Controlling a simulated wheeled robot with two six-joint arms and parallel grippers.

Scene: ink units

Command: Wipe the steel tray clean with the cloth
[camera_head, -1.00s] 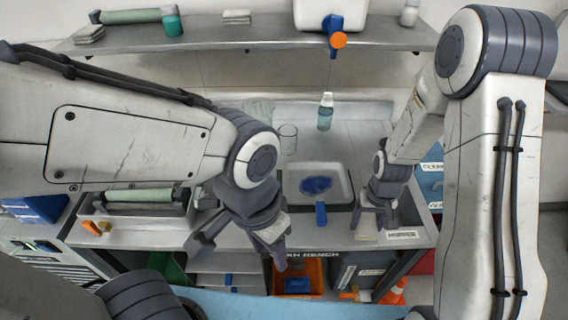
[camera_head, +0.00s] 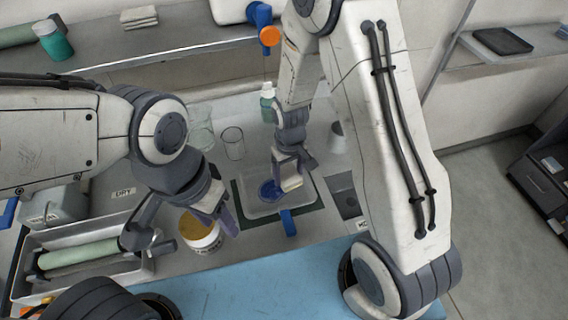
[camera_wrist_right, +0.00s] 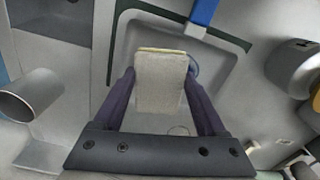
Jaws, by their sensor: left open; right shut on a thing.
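The steel tray (camera_head: 305,196) is a shallow pan with a blue ink patch (camera_head: 268,191) inside it. My right gripper (camera_head: 291,181) is shut on a folded pale cloth (camera_head: 292,184) over the tray, beside the ink. The right wrist view shows the cloth (camera_wrist_right: 160,85) between the fingers, above the tray (camera_wrist_right: 128,50), hiding most of the ink. I cannot tell whether the cloth touches the tray. My left gripper (camera_head: 198,236) is open and empty, left of the tray, beside a white tub (camera_head: 204,240) with yellow-brown contents.
A blue handle (camera_head: 288,222) lies at the tray's front edge. A box with a green roller (camera_head: 80,254) is at left. An orange-tipped blue tap (camera_head: 269,36) hangs above.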

